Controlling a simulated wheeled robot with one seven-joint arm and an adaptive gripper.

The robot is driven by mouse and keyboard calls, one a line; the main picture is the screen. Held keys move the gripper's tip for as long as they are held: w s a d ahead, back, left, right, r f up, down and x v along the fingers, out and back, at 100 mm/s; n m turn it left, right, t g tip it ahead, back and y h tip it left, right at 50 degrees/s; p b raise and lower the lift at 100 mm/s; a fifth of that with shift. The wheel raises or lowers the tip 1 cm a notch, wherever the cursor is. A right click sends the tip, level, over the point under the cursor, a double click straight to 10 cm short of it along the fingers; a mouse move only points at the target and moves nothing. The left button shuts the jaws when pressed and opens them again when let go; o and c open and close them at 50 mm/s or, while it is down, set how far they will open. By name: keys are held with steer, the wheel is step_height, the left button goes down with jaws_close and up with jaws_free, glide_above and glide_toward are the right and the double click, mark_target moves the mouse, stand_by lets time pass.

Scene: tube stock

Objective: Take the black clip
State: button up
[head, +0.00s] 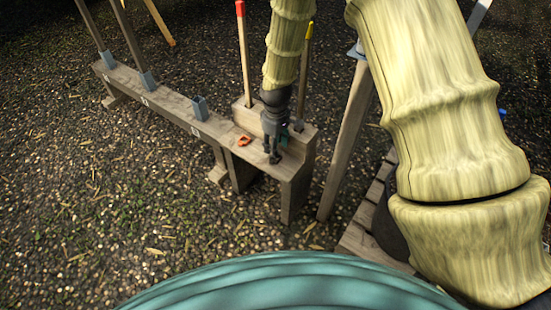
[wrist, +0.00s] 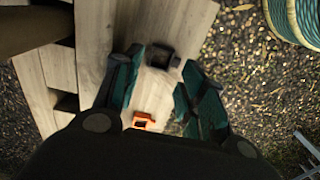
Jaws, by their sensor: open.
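The black clip (wrist: 160,56) is a small dark square-framed piece lying on the pale wooden bench. In the wrist view it lies between the fingertips of my gripper (wrist: 163,60), close to the left one. The two fingers stand apart on either side of it, and I cannot tell whether either touches it. In the head view my gripper (head: 272,156) points down at the right end of the bench (head: 180,108). There the dark fingers and the clip merge, so the clip cannot be made out clearly.
An orange clip (head: 244,141) lies on the bench left of my gripper; it also shows in the wrist view (wrist: 143,121). A red-tipped pole (head: 244,60) and a yellow-tipped pole (head: 305,65) stand behind. Grey sockets (head: 200,108) line the bench. Gravel ground surrounds it.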

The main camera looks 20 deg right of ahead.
steer(key=shift+f+b, duration=0.7)
steer(key=shift+f, duration=2)
steer(key=shift+c, duration=0.2)
steer(key=c, duration=0.4)
